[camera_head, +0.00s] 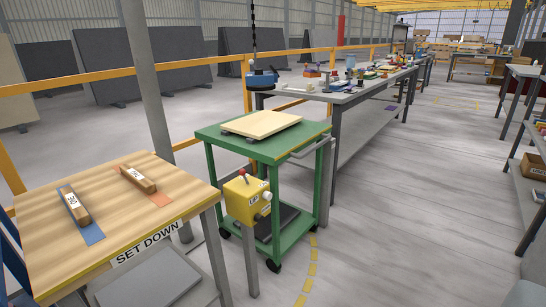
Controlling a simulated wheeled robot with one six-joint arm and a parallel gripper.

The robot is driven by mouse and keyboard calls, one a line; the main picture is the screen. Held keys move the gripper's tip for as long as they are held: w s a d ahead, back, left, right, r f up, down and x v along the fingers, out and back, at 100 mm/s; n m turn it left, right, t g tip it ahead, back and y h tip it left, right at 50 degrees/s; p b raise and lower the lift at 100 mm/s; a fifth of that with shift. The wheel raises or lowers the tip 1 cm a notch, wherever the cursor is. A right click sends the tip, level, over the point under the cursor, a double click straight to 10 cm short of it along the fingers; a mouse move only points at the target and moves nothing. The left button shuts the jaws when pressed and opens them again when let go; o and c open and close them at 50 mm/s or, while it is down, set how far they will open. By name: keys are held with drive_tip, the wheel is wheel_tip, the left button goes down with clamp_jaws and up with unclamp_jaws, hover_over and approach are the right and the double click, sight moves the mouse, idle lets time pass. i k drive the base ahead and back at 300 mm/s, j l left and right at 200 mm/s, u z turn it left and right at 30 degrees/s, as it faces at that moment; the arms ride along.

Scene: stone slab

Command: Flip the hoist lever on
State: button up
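A yellow control box (241,203) stands on a grey post in front of the green cart. A small lever with a red tip (243,173) sticks up from its top, leaning slightly left. White round knobs (265,196) sit on the box's right side. The labels on the box are too small to read. A pale stone slab (262,124) lies flat on the cart, apart from the hoist head. My gripper is not in view.
The green cart (215,133) stands behind the box. A wooden table (110,235) marked SET DOWN, with two labelled blocks, is at left. A grey workbench (345,98) with many items runs behind. Orange rails (100,76) cross the left. Floor at right (410,200) is clear.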

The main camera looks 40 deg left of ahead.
sight(242, 172)
drive_tip(key=i+l+z, duration=0.1)
drive_tip(key=i+z, duration=0.35)
drive_tip(key=i+j+z, duration=0.1)
drive_tip(key=i+z, duration=0.35)
drive_tip(key=i+j+z, duration=0.25)
drive_tip(key=i+z, duration=0.15)
drive_tip(key=i, duration=0.2)
drive_tip(key=i+l+u, duration=0.15)
drive_tip(key=i, duration=0.25)
drive_tip(key=i+l+u, duration=0.15)
drive_tip(key=i, duration=0.2)
drive_tip(key=u, duration=3.55)
